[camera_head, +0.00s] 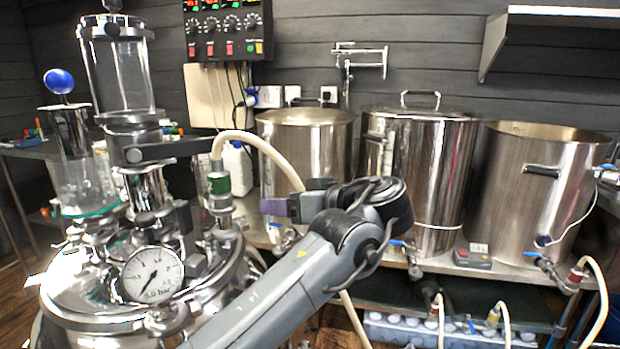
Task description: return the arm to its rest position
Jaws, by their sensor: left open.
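My left arm is grey and black and rises from the bottom of the head view. It bends at a black joint, and its wrist points back to the left. My left gripper (270,207), with purple fingertips, is in front of the steel pots and just right of the hose with the green fitting. It is open, and I see nothing held in it. The gap between its fingers is hard to make out at this angle. My right gripper is not in view.
A steel vessel with a pressure gauge (153,274) and glass column (119,72) stands close at left. A pale hose (262,148) arches behind my gripper. Steel pots (305,145), (430,165), (530,190) line the bench. A control box (228,28) and shelf (560,14) are above.

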